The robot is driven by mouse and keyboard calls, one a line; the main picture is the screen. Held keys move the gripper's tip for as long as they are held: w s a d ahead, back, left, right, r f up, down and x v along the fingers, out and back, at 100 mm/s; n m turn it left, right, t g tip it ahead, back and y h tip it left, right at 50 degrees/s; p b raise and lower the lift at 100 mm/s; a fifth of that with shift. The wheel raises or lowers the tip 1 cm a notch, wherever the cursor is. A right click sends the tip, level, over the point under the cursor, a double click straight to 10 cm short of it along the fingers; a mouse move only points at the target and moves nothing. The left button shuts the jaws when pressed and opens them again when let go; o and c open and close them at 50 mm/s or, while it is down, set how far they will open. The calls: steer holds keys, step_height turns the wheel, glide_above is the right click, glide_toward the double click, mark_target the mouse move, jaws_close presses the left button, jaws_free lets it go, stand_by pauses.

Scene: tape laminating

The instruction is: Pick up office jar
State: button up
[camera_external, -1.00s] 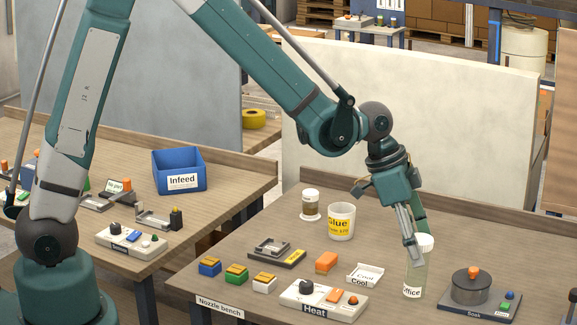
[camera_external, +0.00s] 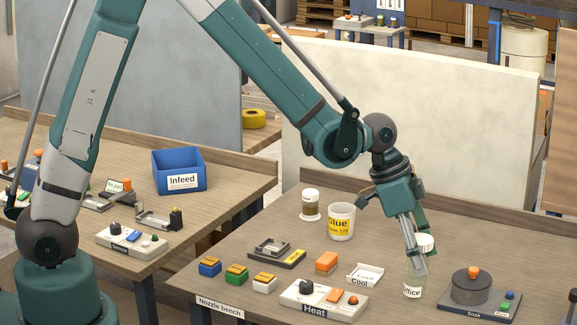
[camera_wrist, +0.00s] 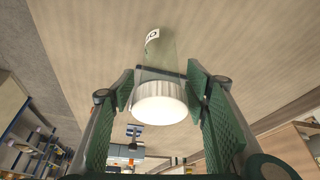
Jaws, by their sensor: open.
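The office jar (camera_external: 413,287) is a clear upright jar with a white lid and a label reading "ffice". It stands on the nozzle bench near its front edge, left of the soak pot. My gripper (camera_external: 421,258) is lowered around the upper part of the jar, and a finger covers part of it. In the wrist view the jar's white lid (camera_wrist: 159,103) sits between the two green finger pads of my gripper (camera_wrist: 160,100). Gaps show on both sides of the lid, so the fingers are open.
The soak unit (camera_external: 480,300) with its dark pot stands just right of the jar. The white Cool tray (camera_external: 365,275) and the Heat panel (camera_external: 322,300) lie to the left. A glue tub (camera_external: 341,222) and a brown-filled jar (camera_external: 310,206) stand further back. The bench behind my gripper is clear.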

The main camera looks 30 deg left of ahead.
mark_target(423, 295)
steer(key=shift+b+x, duration=0.35)
steer(key=shift+x, duration=2.25)
steer(key=shift+a, duration=0.1)
steer(key=shift+c, duration=0.3)
steer(key=c, duration=0.9)
